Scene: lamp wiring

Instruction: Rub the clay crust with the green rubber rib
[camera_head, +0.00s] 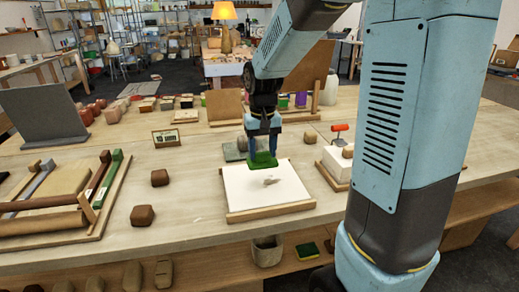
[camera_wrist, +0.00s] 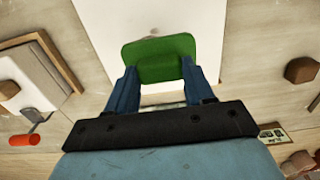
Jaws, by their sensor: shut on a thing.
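The green rubber rib (camera_head: 263,160) is held between the blue fingers of my gripper (camera_head: 263,148), over the back part of a white board. In the wrist view, my gripper (camera_wrist: 158,72) is shut on the green rib (camera_wrist: 158,58), which lies across both fingertips. A small grey-beige patch, seemingly the clay crust (camera_head: 271,181), is on the white board (camera_head: 240,190), just in front of the rib. In the wrist view the rib hides most of that spot. I cannot tell whether the rib touches the board.
A second white board (camera_head: 336,165) with a clay lump stands to the right, near a red-handled tool (camera_head: 340,128). Brown clay blocks (camera_head: 142,215) lie to the left, beside a wooden tray (camera_head: 108,208) of rollers. A small framed card (camera_head: 166,137) stands behind.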

